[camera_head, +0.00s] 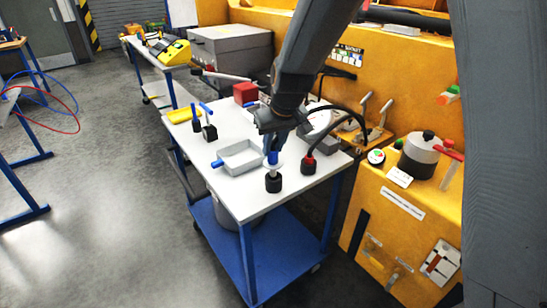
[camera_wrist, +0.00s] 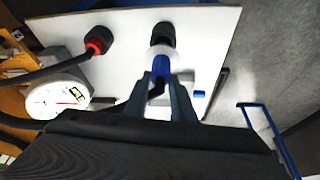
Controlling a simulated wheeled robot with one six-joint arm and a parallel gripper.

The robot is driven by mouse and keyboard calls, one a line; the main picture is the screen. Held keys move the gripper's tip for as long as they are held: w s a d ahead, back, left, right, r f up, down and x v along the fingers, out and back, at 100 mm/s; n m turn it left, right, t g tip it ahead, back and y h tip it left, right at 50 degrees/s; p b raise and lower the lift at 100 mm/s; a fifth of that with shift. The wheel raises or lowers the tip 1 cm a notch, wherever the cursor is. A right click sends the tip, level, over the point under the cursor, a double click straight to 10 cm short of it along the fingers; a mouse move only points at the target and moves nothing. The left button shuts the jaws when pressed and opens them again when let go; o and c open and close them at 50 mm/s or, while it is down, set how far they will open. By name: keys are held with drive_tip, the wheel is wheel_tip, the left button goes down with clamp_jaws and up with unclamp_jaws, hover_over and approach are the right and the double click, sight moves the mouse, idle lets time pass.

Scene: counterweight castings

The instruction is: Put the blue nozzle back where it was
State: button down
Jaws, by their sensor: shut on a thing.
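The blue nozzle (camera_head: 272,158) is held upright between the fingers of my gripper (camera_head: 272,146) over the front part of the white cart top. It also shows in the wrist view (camera_wrist: 161,67), between the two fingertips (camera_wrist: 160,84). A pale whitish part (camera_wrist: 163,50) is at its far end. A black round holder (camera_head: 273,183) stands on the cart directly below it, and also shows in the wrist view (camera_wrist: 162,32). The nozzle is lined up with the holder; I cannot tell whether its tip is inside or just above it.
A red nozzle (camera_head: 308,157) with a black hose sits in another black holder to the right. A grey tray (camera_head: 226,153) with a blue handle is to the left. A white dial (camera_wrist: 58,98) shows in the wrist view. The yellow machine (camera_head: 405,225) borders the cart's right side.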

sight(275, 153)
wheel_tip(275, 153, down, 4)
drive_tip(key=shift+p, duration=0.4)
drive_tip(key=shift+f, duration=0.1)
drive_tip(key=shift+f+b, duration=0.3)
drive_tip(key=shift+b, duration=0.05)
drive_tip(key=c, duration=1.5)
unclamp_jaws()
drive_tip(key=shift+r, duration=0.1)
